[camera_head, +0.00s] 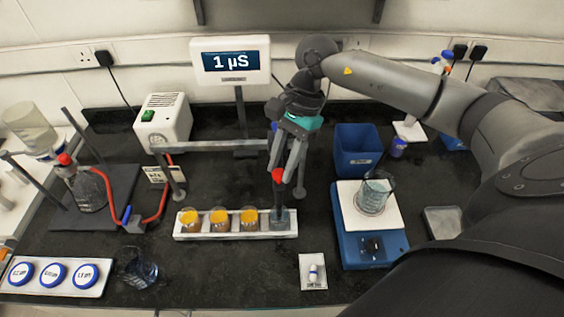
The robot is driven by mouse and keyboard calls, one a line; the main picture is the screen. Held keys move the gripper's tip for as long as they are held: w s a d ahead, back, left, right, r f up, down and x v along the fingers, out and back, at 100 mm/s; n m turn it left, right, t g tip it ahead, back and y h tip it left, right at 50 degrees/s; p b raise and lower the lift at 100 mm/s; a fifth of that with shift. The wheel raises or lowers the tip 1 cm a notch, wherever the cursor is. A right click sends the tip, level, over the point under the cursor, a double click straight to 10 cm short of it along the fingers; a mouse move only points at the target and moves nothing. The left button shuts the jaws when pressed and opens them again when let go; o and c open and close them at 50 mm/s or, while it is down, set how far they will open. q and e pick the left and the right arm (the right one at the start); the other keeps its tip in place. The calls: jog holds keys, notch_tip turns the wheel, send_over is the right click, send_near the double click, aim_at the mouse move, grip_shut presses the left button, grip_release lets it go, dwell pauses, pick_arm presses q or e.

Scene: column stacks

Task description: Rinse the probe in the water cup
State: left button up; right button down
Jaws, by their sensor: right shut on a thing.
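The probe (278,196), a dark rod with a red cap, stands upright below my right gripper (286,179), which is shut on it. Its lower end reaches into the grey-clear cup (286,222) at the right end of a white rack (238,235); this looks like the water cup. Its tip is hard to make out inside. Three cups with orange-brown contents (220,217) stand to its left in the same rack. A meter display (231,61) behind reads 1 µS. My left gripper is not in view.
A blue scale (368,250) with a glass beaker (374,195) stands to the right, a blue bin (357,150) behind it. A glass (137,270) and a tray of blue-rimmed discs (90,287) are front left.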

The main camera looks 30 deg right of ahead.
notch_tip(320, 180, up, 6)
jog(key=shift+r+p, duration=0.1)
jog(key=shift+p, duration=0.4)
jog(key=shift+w+r, duration=0.1)
jog(key=c, duration=1)
grip_release()
jog(key=o, duration=0.4)
